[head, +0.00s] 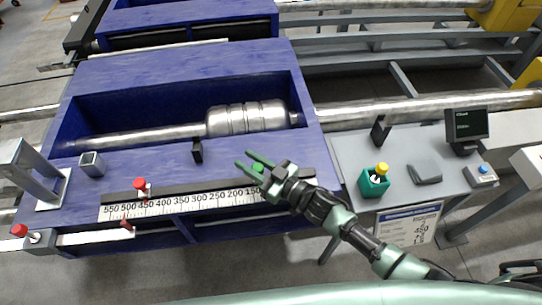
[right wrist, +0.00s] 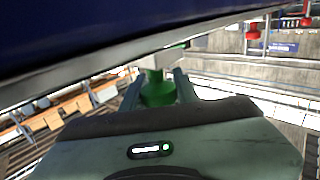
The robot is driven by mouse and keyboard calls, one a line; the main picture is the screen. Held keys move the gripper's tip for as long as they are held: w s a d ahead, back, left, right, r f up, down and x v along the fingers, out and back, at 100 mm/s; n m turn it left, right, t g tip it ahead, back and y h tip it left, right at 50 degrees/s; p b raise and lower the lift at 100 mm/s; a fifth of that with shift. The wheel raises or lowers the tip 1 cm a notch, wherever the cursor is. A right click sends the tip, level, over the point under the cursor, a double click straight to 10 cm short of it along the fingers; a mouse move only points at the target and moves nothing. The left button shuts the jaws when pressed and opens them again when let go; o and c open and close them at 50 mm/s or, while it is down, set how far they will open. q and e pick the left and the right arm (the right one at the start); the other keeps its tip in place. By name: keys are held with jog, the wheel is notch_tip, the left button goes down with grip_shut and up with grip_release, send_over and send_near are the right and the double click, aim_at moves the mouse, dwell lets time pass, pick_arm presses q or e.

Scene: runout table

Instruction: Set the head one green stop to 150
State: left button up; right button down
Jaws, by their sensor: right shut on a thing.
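The green stop (head: 258,168) is a green knob on the rail above the printed scale (head: 180,205), near its 150 end. My right gripper (head: 249,161) reaches in from the lower right and is shut on the green stop. In the right wrist view the green stop (right wrist: 158,88) sits between the two fingers, under a pale block. The gripper covers the scale's right end, so the stop's exact reading is hidden. My left gripper is not in view.
A red-knobbed stop (head: 140,186) sits on the same rail near 450. Another red knob (head: 19,230) is at the far left.

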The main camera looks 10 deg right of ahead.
jog(key=shift+s+a, duration=0.1)
jog(key=shift+a, duration=1.05)
jog(key=c, duration=1.1)
grip_release()
jog(key=shift+a, duration=0.1)
jog(key=shift+o, duration=0.2)
jog(key=shift+a, duration=0.1)
jog(key=shift+s+d, duration=0.2)
jog(key=shift+d, duration=0.2)
jog(key=b+v, duration=0.1)
jog(key=v, duration=0.6)
